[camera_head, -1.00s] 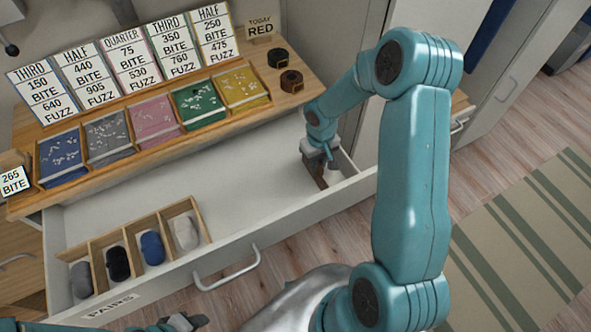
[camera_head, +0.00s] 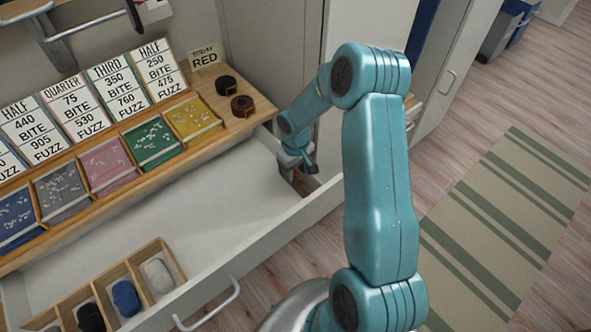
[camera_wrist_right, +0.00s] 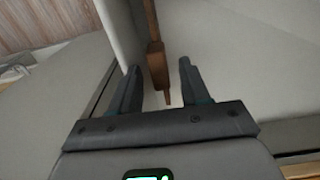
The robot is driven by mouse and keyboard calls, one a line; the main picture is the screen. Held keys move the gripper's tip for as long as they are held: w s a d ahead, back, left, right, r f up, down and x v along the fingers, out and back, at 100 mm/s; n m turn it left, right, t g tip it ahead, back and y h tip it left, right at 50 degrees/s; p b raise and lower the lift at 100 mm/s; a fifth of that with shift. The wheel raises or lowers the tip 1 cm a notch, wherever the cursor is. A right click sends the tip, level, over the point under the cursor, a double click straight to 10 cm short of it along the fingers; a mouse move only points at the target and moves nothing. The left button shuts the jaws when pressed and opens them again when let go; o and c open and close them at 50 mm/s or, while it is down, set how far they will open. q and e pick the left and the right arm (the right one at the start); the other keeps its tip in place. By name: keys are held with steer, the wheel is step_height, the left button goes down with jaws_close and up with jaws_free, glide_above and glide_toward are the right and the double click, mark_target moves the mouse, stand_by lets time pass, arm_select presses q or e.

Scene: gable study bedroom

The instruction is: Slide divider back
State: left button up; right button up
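The drawer (camera_head: 205,205) stands open below the desk top. The brown wooden divider (camera_head: 301,187) is near its right end, partly hidden by my right gripper in the head view. In the right wrist view the divider (camera_wrist_right: 157,66) runs as a thin strip with a thicker block at its near end. My right gripper (camera_head: 300,170) is down at the drawer's right end. In the wrist view its two fingers (camera_wrist_right: 158,82) are apart, with the divider's block between them and a visible gap on either side. My left gripper is out of view.
A wooden compartment box (camera_head: 165,252) with rolled socks sits at the drawer's front left. Colored trays, such as the yellow one (camera_head: 192,119), and number cards line the desk top. Two dark rolls (camera_head: 242,105) lie near its right end. The drawer's middle is bare.

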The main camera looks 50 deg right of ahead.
step_height(320, 180, up, 16)
steer(key=p, duration=1)
steer(key=shift+r, duration=0.2)
steer(key=shift+s, duration=0.1)
